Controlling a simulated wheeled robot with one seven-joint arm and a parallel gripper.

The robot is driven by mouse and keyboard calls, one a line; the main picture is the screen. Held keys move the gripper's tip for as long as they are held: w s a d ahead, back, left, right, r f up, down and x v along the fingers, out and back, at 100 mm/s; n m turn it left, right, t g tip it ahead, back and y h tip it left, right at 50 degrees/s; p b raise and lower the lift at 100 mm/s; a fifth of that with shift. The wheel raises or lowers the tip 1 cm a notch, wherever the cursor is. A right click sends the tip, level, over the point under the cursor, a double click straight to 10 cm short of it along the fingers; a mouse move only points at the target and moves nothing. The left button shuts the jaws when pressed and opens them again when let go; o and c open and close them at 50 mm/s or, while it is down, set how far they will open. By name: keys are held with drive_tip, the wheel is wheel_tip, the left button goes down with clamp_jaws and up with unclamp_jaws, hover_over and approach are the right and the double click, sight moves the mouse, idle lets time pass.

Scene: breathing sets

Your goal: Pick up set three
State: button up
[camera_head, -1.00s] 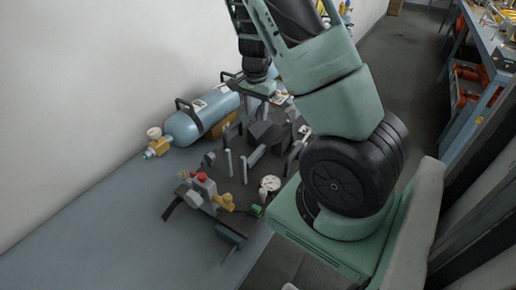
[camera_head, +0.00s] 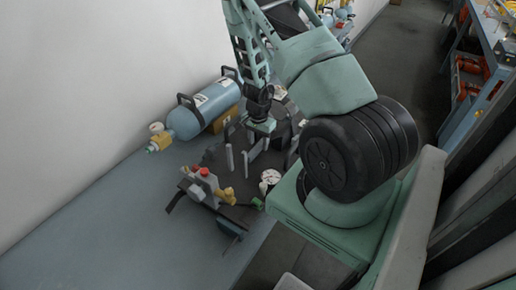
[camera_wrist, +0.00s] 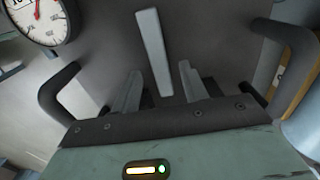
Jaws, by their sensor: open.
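A breathing set with a dark backplate (camera_head: 240,199) lies on the bench, with upright grey bars, a white gauge (camera_head: 270,176) and a red-knobbed valve block. No number can be read, so I cannot tell which set is three. My gripper (camera_head: 258,143) is low over the far part of this plate, its fingertips hard to make out. In the wrist view my gripper (camera_wrist: 161,84) is open, with a pale grey bar (camera_wrist: 151,45) standing between and beyond its two fingers. I cannot tell whether they touch it. The gauge (camera_wrist: 42,15) shows at the upper left.
A blue cylinder (camera_head: 205,108) with dark handles and a yellow valve lies beside the set along the white wall. The front left of the bench (camera_head: 110,225) is clear. More equipment stands at the far end. A blue workbench (camera_head: 480,85) is across the aisle.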

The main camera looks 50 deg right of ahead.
drive_tip(key=shift+w+f, duration=0.1)
drive_tip(key=shift+f, duration=0.8)
drive_tip(key=shift+c, duration=0.3)
clamp_jaws()
drive_tip(key=shift+w+r, duration=0.1)
idle(0.4)
